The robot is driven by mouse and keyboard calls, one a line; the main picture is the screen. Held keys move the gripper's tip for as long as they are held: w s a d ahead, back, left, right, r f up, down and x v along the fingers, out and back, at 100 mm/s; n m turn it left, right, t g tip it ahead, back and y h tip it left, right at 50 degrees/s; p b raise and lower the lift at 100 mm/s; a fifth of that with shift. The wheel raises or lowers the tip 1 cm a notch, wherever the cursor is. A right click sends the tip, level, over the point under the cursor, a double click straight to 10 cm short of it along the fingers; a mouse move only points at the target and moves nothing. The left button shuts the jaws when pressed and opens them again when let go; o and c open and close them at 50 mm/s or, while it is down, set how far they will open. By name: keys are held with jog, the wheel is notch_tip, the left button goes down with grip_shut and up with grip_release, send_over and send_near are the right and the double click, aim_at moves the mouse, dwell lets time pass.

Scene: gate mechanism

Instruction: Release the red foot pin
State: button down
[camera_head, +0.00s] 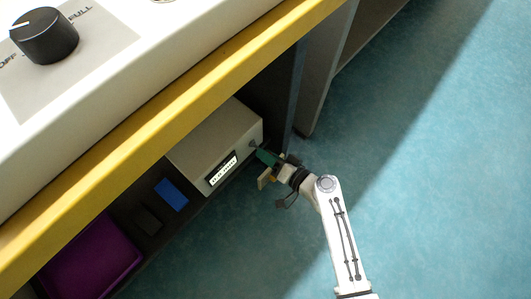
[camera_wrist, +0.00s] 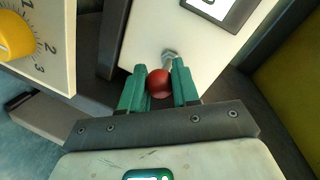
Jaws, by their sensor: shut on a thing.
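The red foot pin (camera_wrist: 158,84) shows in the wrist view as a round red knob on a short metal stem. The stem goes into the end face of a pale box (camera_wrist: 185,30). My gripper (camera_wrist: 159,88) has its two green fingers on either side of the red knob and is shut on it. In the head view, my gripper (camera_head: 267,158) is at the right end of the pale box (camera_head: 215,145), under the counter. The knob is hidden there behind the fingers.
A yellow-edged counter (camera_head: 180,95) overhangs the box. A blue block (camera_head: 171,194) and a purple bin (camera_head: 92,262) are on the shelf at left. A yellow dial (camera_wrist: 14,36) is at the wrist view's left. Open blue floor (camera_head: 440,150) lies to the right.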

jog(key=c, duration=0.9)
grip_release()
jog(key=shift+d, duration=0.2)
jog(key=shift+o, duration=0.2)
jog(key=shift+s, duration=0.1)
jog(key=p+v, duration=0.2)
jog(key=v, duration=0.8)
jog(key=shift+s+d+p, duration=0.25)
jog(key=shift+d+p, duration=0.05)
jog(key=shift+p, duration=0.05)
